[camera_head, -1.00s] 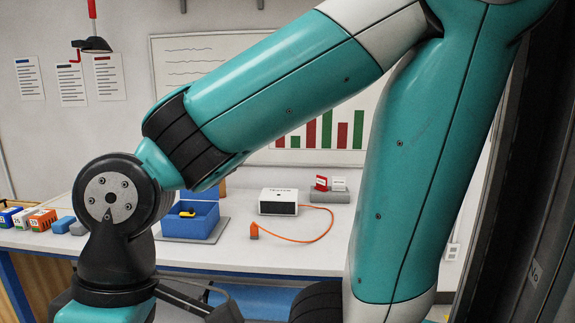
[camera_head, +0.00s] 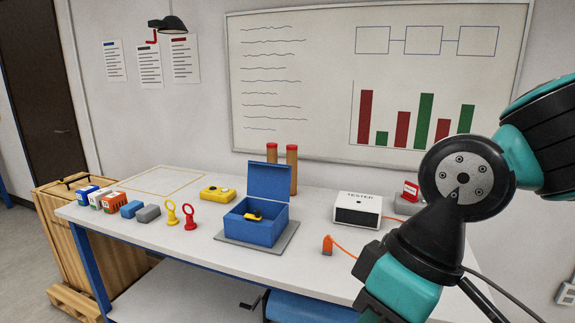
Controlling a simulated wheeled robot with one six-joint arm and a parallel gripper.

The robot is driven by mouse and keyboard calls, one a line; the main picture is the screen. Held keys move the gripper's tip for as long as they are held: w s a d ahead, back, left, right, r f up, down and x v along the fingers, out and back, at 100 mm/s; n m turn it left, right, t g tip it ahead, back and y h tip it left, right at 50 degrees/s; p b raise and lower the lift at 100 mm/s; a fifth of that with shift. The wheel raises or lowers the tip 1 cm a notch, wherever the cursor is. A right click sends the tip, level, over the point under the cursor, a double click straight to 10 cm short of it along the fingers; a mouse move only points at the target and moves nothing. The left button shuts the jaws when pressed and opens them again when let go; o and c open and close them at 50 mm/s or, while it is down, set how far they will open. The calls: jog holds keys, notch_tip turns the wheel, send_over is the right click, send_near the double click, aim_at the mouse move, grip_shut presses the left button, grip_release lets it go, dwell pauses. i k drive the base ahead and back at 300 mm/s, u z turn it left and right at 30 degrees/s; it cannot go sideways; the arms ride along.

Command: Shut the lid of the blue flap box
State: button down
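The blue flap box (camera_head: 252,230) stands on a grey mat on the white table, near the middle of the view. Its lid (camera_head: 268,181) stands open, roughly upright at the back edge. A small yellow and black thing (camera_head: 254,216) lies inside the box. My arm comes in from the right and its wrist hangs in front of the table's right part, apart from the box. My gripper itself is below the picture and not seen.
A white tester (camera_head: 357,209) stands right of the box, with an orange plug (camera_head: 327,245) and cable before it. Left are a yellow control box (camera_head: 217,194), red and yellow rings, and several small blocks. Two brown cylinders (camera_head: 291,170) stand behind the lid. Table in front of the box is clear.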

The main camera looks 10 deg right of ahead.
aim_at(265, 181)
jog(key=i, duration=1.55)
